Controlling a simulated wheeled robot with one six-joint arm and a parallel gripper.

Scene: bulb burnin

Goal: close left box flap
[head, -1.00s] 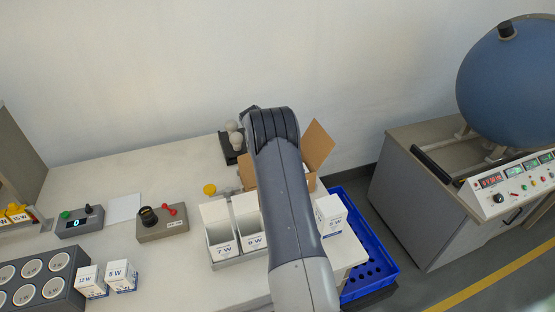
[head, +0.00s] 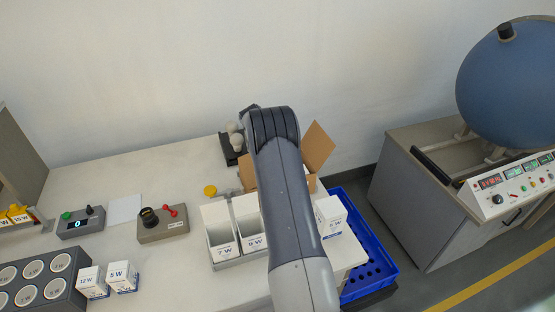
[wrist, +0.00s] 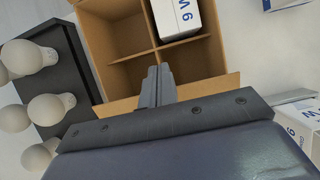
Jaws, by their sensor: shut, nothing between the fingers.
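The cardboard box is partly hidden behind my arm in the head view. Its left flap (head: 246,173) and right flap (head: 318,146) both stand up and lean outward. In the wrist view I look into the open box (wrist: 108,36), which has crossed dividers. One white carton marked 9 W (wrist: 178,18) stands in a compartment; the other compartments I see look empty. My gripper (wrist: 157,68) is shut and empty, its fingers over the box's edge beside a cardboard strip (wrist: 222,87). I cannot tell whether they touch it. In the head view my arm hides the gripper.
A dark holder (wrist: 72,75) with several white bulbs (wrist: 45,110) lies close beside the box. A tray of open white cartons (head: 222,243) stands in front. A blue crate (head: 378,262) is at the right, with a white carton (head: 330,215) by it. The table's back left is clear.

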